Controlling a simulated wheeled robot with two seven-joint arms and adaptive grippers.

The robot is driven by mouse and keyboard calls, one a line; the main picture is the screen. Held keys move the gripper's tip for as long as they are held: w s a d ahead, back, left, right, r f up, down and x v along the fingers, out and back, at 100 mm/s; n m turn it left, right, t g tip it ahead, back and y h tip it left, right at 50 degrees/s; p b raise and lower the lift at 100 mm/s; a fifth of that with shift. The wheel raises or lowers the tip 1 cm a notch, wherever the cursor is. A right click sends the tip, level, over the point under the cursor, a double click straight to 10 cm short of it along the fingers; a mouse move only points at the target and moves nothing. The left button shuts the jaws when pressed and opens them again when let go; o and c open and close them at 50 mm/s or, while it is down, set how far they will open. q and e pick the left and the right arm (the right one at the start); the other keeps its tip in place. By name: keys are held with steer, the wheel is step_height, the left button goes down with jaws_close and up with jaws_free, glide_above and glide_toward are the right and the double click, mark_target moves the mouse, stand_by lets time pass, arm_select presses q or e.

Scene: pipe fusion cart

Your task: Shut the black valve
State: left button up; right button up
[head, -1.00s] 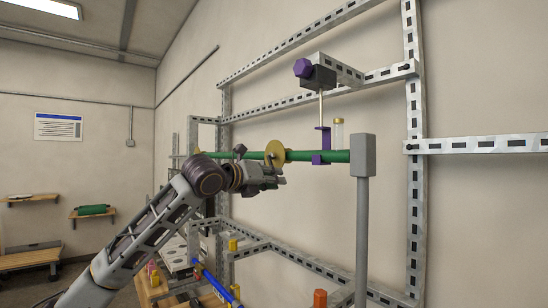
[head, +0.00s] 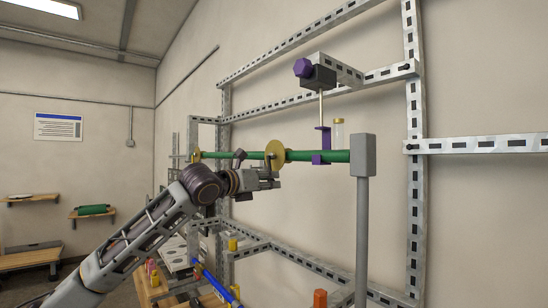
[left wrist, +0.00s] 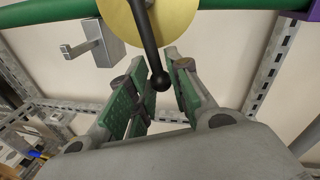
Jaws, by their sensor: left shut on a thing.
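The black valve's lever (left wrist: 151,45) shows in the left wrist view, a dark rod ending in a round ball. It hangs down in front of a brass disc (left wrist: 178,18) on a green pipe (left wrist: 50,13). My left gripper (left wrist: 156,72) has its green-padded fingers on either side of the lever and is shut on it, near the ball. In the head view my left gripper (head: 275,175) is just below the pipe, at the brass disc (head: 275,153). The lever is too small to make out there. My right gripper is not in view.
A grey post (head: 362,215) holds the pipe's right end. A purple clamp (head: 322,140) sits on the pipe, under a purple knob (head: 303,67). A slotted metal frame (head: 415,180) stands against the wall. A wooden bench (head: 160,288) with coloured parts is below.

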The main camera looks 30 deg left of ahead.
arm_select(q)
steer(key=shift+a, duration=0.15)
steer(key=shift+w+a+m, duration=0.3)
steer(key=shift+a+m, duration=0.3)
steer(key=shift+m, duration=0.5)
steer(key=o, duration=1.9)
steer(key=shift+f, duration=0.1)
steer(key=shift+o, duration=0.2)
steer(key=s+a+b, duration=0.5)
steer(key=s+b, duration=0.3)
steer(key=s, duration=0.5)
steer(key=shift+a, duration=0.15)
